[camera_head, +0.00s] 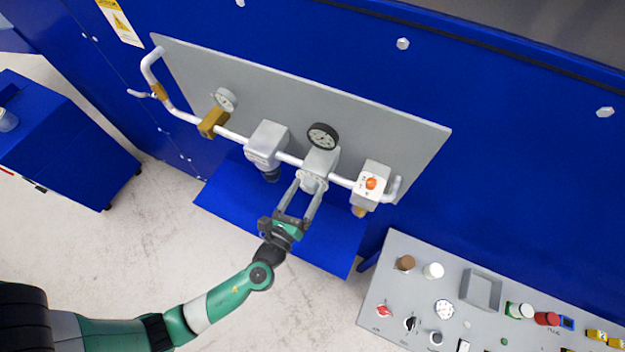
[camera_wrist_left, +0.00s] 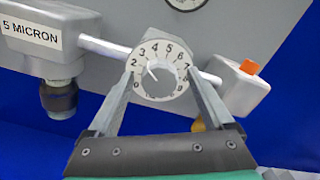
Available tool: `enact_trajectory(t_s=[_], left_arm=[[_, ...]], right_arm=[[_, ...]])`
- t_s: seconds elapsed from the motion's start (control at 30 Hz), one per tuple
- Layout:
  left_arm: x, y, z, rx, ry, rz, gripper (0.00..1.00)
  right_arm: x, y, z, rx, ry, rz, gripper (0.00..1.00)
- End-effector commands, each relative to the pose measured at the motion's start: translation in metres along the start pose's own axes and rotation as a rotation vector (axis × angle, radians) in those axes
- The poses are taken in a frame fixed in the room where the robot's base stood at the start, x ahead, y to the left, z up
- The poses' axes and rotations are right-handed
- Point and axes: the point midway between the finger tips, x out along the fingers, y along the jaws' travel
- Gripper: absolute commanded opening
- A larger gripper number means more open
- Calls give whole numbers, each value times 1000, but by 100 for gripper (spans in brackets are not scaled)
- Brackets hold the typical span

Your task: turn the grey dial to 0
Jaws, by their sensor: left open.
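The grey dial (camera_wrist_left: 160,76) shows in the left wrist view as a round face with a ring of printed numbers. Its pale pointer mark points up and left, near the 3. In the head view the dial (camera_head: 313,184) is on the front of the middle grey unit, below a black gauge. My left gripper (camera_head: 311,187) is open, with one finger on each side of the dial. The left wrist view shows the fingers (camera_wrist_left: 160,80) straddling it; whether they touch its sides I cannot tell. My right gripper is not in view.
A white pipe (camera_head: 232,135) links the units on the grey panel. A box marked "5 MICRON" (camera_wrist_left: 40,40) is left of the dial; a box with an orange knob (camera_head: 371,184) is right. A blue shelf (camera_head: 335,236) lies below. A control desk (camera_head: 395,262) is lower right.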

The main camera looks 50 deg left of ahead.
Motion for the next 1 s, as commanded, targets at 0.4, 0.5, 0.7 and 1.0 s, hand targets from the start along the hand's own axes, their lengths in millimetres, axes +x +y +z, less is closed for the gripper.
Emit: enact_trajectory(t_s=[0.4, 0.5, 0.7, 1.0], left_arm=[[1, 1, 0, 0, 0, 1, 64], [1, 1, 0, 0, 0, 1, 46], [1, 1, 0, 0, 0, 1, 10], [1, 1, 0, -18, 0, 1, 0]], right_arm=[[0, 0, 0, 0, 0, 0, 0], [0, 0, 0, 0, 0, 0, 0], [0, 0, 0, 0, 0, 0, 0], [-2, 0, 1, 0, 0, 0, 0]])
